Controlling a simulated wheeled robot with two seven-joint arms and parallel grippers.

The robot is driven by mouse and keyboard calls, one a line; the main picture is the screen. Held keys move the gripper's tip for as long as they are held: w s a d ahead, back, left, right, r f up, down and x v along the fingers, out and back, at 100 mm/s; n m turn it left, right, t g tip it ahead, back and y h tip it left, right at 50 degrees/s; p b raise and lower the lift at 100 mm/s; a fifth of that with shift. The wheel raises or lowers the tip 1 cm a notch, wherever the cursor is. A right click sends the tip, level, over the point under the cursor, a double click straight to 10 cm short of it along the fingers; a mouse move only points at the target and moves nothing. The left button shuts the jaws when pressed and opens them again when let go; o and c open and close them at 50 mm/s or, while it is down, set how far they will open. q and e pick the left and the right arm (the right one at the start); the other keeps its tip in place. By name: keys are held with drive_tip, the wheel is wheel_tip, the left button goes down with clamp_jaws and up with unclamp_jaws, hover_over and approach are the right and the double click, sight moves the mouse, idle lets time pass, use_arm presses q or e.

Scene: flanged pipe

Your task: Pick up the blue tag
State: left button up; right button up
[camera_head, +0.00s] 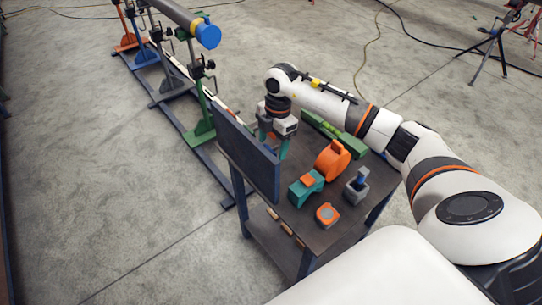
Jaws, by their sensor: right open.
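No thing in view is clearly a blue tag. A small blue piece (361,182) shows in a grey block (356,193) at the right of the dark table; I cannot tell if it is the tag. My right gripper (274,142) points down, open, with teal fingers, over the far left part of the table behind the upright dark panel (243,158). It is apart from the grey block, and nothing shows between its fingers. The panel hides what lies just below the fingertips. My left gripper is out of view.
On the table (335,229) stand an orange round tool (331,160), a teal and orange tool (305,188), an orange tape measure (327,214) and a green level (327,127). A pipe with a blue end cap (208,37) rests on stands at the upper left.

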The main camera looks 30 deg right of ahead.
sight(271, 149)
drive_tip(key=f, duration=0.1)
drive_tip(key=f+p, duration=0.1)
drive_tip(key=f, duration=0.1)
drive_tip(key=shift+w+a+f, duration=0.1)
drive_tip(key=shift+a+f, duration=0.15)
drive_tip(key=shift+f, duration=0.55)
drive_tip(key=c, duration=1)
drive_tip(key=shift+c, duration=0.2)
drive_tip(key=shift+r+b, duration=0.15)
drive_tip(key=shift+b, duration=0.15)
drive_tip(key=w+d+b, duration=0.1)
drive_tip(key=d+b, duration=0.6)
drive_tip(key=d, duration=1.1)
drive_tip(key=shift+w+r, duration=0.15)
drive_tip(key=shift+w, duration=0.1)
